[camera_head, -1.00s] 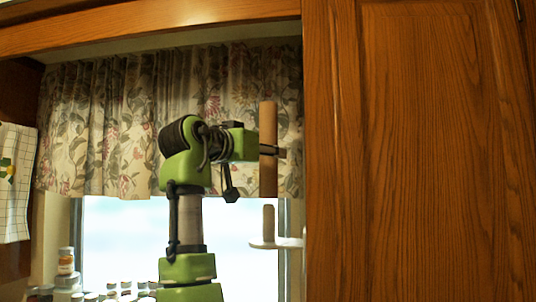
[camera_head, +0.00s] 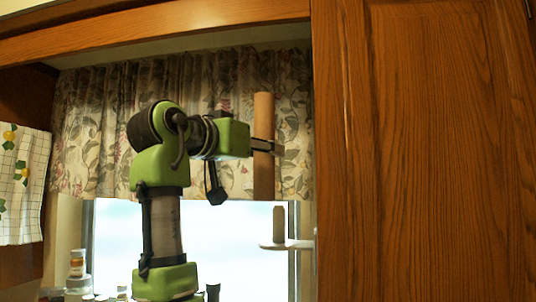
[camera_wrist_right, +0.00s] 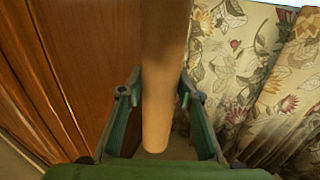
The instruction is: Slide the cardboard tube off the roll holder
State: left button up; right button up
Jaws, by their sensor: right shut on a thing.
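The brown cardboard tube (camera_head: 264,172) stands upright in the head view, in front of the curtain. My right gripper (camera_head: 270,148) is shut on the tube around its middle. In the wrist view, the tube (camera_wrist_right: 160,60) runs between the two fingers of the gripper (camera_wrist_right: 158,92). The roll holder (camera_head: 287,245) is a pale disc with a short post (camera_head: 279,222). The tube's lower end is above the post's top and a little to its left, apart from it. My left gripper is not in view.
A wooden cabinet door (camera_head: 420,150) fills the right side, close to the tube. A floral curtain (camera_head: 100,120) hangs over the window behind. A patterned towel (camera_head: 22,185) hangs at the left. Small jars (camera_head: 77,270) stand at the lower left.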

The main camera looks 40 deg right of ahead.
jog(key=s+v, duration=0.1)
jog(key=v, duration=0.7)
jog(key=shift+s, duration=0.2)
dwell(0.4)
